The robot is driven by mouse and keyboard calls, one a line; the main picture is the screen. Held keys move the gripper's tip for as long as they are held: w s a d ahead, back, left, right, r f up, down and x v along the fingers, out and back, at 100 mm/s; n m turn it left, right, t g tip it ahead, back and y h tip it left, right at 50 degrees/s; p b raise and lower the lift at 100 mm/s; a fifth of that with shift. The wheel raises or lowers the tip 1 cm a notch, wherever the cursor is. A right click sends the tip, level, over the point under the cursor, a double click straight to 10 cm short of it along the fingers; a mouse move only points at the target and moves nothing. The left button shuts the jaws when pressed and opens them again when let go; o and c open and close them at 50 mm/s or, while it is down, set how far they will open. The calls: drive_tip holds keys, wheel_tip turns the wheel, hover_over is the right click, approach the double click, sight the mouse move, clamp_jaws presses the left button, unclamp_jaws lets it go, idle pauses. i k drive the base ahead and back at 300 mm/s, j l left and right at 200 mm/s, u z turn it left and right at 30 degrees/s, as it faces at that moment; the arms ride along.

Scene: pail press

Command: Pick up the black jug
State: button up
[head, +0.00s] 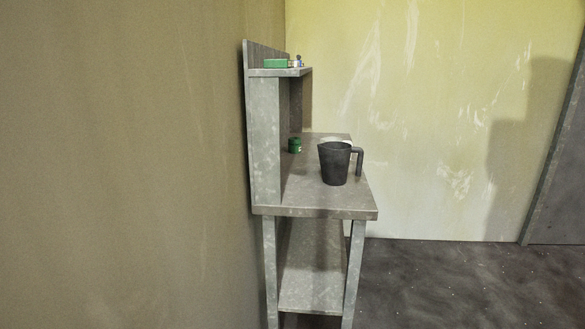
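The black jug (334,165) stands upright on the grey workbench (315,203), near the bench's near right part. Its handle (358,161) points to the right. The jug's base rests on the bench top. My gripper does not show in the head view.
A green container (295,145) stands behind and left of the jug, with a pale object partly hidden behind the jug. A green box (277,63) and small items sit on the upper shelf (284,72). A wall borders the bench at left. Open floor (440,285) lies right.

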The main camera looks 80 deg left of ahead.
sight(334, 156)
drive_tip(key=u, duration=3)
drive_tip(key=i+l, duration=0.3)
drive_tip(key=l, duration=0.15)
drive_tip(key=i+l+u, duration=0.1)
drive_tip(key=i+l, duration=0.2)
drive_tip(key=l, duration=0.15)
